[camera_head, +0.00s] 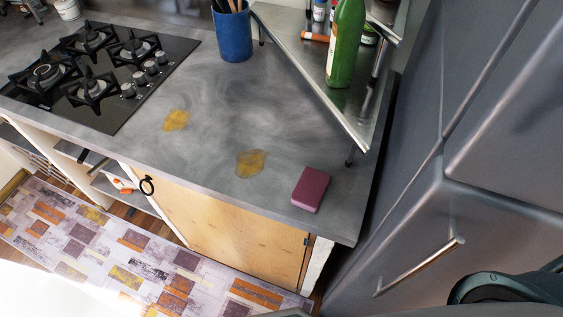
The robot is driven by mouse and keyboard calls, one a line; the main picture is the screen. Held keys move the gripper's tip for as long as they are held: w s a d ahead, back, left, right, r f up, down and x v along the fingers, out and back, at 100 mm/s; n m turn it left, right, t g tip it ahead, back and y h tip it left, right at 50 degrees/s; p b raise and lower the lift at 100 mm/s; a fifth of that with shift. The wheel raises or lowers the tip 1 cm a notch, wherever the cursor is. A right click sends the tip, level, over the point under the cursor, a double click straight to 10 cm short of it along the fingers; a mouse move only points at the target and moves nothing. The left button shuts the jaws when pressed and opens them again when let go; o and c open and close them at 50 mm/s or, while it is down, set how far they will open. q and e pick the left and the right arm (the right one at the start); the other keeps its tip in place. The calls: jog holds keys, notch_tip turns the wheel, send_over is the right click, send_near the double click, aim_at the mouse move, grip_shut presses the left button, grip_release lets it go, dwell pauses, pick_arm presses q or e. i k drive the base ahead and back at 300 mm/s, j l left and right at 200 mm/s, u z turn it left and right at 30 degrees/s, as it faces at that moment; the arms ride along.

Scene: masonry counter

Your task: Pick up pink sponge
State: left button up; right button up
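The pink sponge (310,189) is a dark pink block with a flat top. It lies on the grey counter (215,105) close to its front edge, near the right corner. Nothing touches or covers it. Neither of my grippers can be made out in the head view. A dark rounded part at the lower right edge looks like part of my own arm, with no fingers showing.
A metal corner shelf (298,58) with a green bottle (345,45) stands behind the sponge. Yellow stains (250,163) mark the counter to its left. A gas hob (100,65) and blue utensil pot (232,35) stand farther back. A grey fridge (440,220) rises at right.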

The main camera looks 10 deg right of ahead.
aim_at(308, 195)
jog(key=k+j+z, duration=0.2)
jog(key=j, duration=0.25)
jog(key=j+z, duration=0.25)
jog(key=j, duration=0.25)
jog(key=k+j+z, duration=0.2)
jog(key=j, duration=0.2)
jog(key=k+j+z, duration=0.25)
jog(key=j, duration=0.2)
jog(key=k+j+z, duration=0.2)
jog(key=j, duration=0.15)
jog(key=i+j, duration=0.05)
